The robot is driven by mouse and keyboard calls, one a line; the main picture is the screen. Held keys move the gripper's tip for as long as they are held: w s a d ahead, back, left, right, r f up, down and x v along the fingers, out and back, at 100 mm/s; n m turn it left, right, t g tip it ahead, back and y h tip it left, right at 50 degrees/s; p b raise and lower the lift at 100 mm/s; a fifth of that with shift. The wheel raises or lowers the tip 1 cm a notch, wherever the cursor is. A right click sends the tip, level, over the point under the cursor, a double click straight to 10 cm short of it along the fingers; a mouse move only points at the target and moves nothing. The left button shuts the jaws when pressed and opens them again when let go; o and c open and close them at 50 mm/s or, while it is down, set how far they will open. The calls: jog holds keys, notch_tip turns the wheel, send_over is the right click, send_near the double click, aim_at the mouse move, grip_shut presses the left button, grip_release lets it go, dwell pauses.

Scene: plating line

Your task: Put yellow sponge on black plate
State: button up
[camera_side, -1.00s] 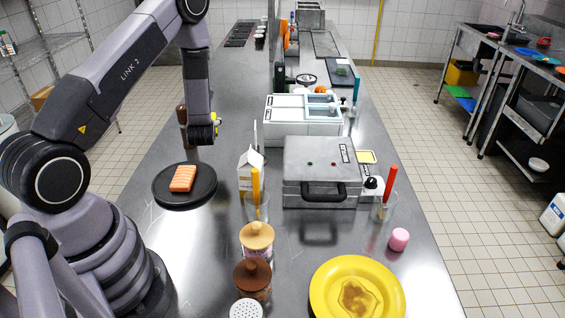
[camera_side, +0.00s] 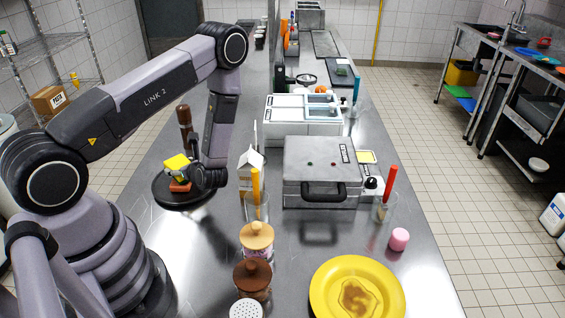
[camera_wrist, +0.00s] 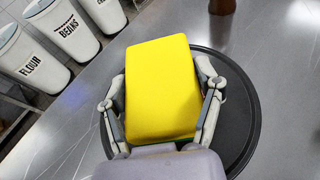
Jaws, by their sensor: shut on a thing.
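The yellow sponge (camera_wrist: 162,88) is held between the two fingers of my gripper (camera_wrist: 160,105) in the wrist view, with a green strip at its lower edge. In the side view the sponge (camera_side: 176,162) shows at my gripper (camera_side: 187,172), over the black plate (camera_side: 172,199). The black plate (camera_wrist: 246,120) lies below the sponge in the wrist view. An orange-pink block (camera_side: 180,187) lies on the plate under the sponge and is partly hidden. I cannot tell whether the sponge touches it.
A brown bottle-like object (camera_side: 184,117) stands behind the plate. A milk carton (camera_side: 248,168) and a glass with a yellow utensil (camera_side: 256,192) stand to its right. A grey press (camera_side: 321,168) and a yellow plate (camera_side: 330,275) are farther right. Bare steel lies in front of the black plate.

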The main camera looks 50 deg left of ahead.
jog(key=shift+f, duration=0.35)
jog(key=shift+f, duration=0.1)
jog(key=o, duration=0.9)
jog(key=shift+o, duration=0.2)
